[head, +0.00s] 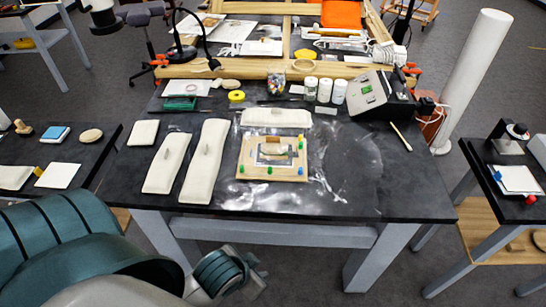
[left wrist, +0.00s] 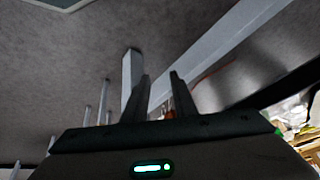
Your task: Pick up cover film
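A clear, shiny, wrinkled film (head: 345,165), which seems to be the cover film, lies flat on the black table to the right of a wooden board. Its edges are hard to make out, and similar glossy patches show left of and below the board. The board (head: 246,172) carries a small framed fragment (head: 274,151) with coloured pins around it. My left gripper (head: 258,277) is low in front of the table, below its front edge and away from the film. In the left wrist view its two dark fingers (left wrist: 159,77) stand apart with nothing between them. My right gripper is not in view.
Long cream pads (head: 205,160) lie left of the board, and another pad (head: 276,118) lies behind it. Jars (head: 324,90) and a grey device (head: 380,95) stand at the back right. A brush (head: 401,136) lies on the right. The front right tabletop is clear.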

